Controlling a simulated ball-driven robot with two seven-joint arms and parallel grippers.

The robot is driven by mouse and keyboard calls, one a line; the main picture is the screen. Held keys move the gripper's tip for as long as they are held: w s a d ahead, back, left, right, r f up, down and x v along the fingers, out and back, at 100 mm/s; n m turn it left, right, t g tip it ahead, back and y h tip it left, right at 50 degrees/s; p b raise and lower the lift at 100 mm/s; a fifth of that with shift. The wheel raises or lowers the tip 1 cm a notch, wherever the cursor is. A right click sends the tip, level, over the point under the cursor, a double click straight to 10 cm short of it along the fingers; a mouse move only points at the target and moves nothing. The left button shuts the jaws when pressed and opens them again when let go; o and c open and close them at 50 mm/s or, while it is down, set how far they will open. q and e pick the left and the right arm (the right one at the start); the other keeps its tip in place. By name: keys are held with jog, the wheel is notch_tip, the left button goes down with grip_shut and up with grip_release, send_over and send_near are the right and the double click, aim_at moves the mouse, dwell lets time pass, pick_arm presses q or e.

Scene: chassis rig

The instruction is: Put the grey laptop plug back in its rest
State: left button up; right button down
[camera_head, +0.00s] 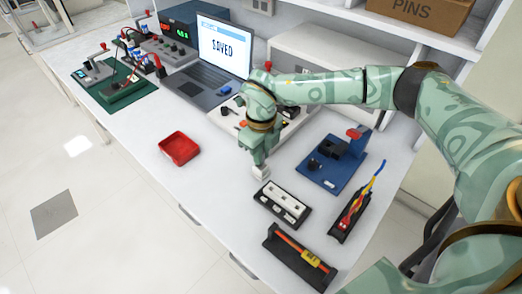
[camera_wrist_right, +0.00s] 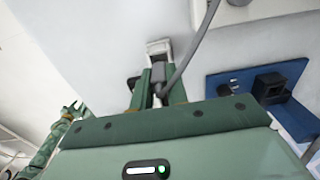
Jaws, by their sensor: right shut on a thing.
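My right gripper (camera_head: 260,164) points down over the white bench, just behind the black strip with white blocks (camera_head: 283,203). In the right wrist view its fingers (camera_wrist_right: 157,88) are shut on the grey laptop plug (camera_wrist_right: 158,74). A grey cable (camera_wrist_right: 192,52) runs from the plug up and out of the top of that view. A pale block (camera_wrist_right: 158,47) shows at the fingertips; I cannot tell whether it is part of the plug. In the head view the pale end (camera_head: 260,172) shows below the fingers. I cannot tell which fixture is the plug's rest.
A blue fixture (camera_head: 330,175) stands right of the gripper. A red tray (camera_head: 180,148) lies to the left. Black holders with a red-yellow tool (camera_head: 298,252) and coloured tools (camera_head: 352,212) are at the front right. The laptop (camera_head: 222,55) stands behind.

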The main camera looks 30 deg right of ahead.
pick_arm(q)
jog(key=shift+s+f+b, duration=0.1)
jog(key=shift+f+b, duration=0.2)
pick_arm(e)
jog(key=shift+f, duration=1.2)
jog(key=c, duration=1.3)
grip_release()
jog(key=shift+r, duration=0.15)
pick_arm(q)
jog(key=r+p, duration=0.1)
jog(key=w+r+p, duration=0.1)
jog(key=r+p, duration=0.2)
jog(key=p, duration=0.1)
jog(key=shift+w+r, duration=0.4)
pick_arm(e)
notch_tip(320, 180, up, 16)
pick_arm(q)
jog(key=shift+a, duration=0.1)
